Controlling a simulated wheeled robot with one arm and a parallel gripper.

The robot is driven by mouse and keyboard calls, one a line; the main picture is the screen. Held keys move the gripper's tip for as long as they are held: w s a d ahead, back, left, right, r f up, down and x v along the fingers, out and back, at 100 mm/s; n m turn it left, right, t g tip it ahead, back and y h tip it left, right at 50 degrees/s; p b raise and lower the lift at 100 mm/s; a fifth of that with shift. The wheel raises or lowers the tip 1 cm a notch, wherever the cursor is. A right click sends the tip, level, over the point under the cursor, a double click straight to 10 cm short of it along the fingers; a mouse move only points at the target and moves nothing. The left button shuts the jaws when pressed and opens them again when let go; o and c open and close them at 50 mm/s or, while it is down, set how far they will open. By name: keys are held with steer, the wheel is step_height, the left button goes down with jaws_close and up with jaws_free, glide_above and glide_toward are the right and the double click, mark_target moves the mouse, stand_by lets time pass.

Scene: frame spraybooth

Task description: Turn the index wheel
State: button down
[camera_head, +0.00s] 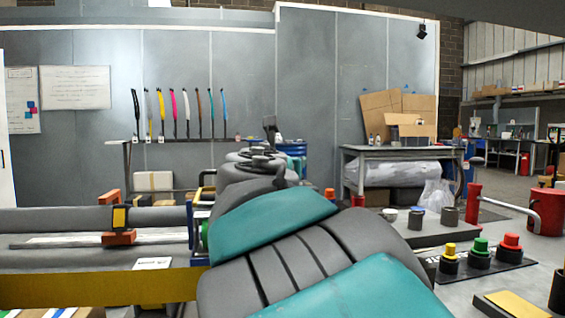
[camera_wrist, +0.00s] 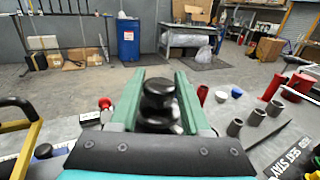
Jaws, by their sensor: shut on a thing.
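In the wrist view, a black, rounded, stepped knob (camera_wrist: 158,98) stands between the two green fingers of my gripper (camera_wrist: 159,78). The fingers are shut on it, one on each side. It appears to be a handle of the index wheel, but I cannot make out the rest of the wheel. The wrist housing hides what lies below the knob. In the head view my grey and teal arm reaches forward through the middle and hides the gripper's hold.
In the head view, yellow, green and red buttons (camera_head: 480,247) stand at the right, near a red cylinder (camera_head: 550,210). Orange clamps (camera_head: 118,237) and a yellow bar (camera_head: 100,288) are at the left. In the wrist view, several grey cups (camera_wrist: 256,117) stand to the right of my gripper.

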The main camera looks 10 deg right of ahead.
steer(key=shift+c, duration=1.9)
jaws_free()
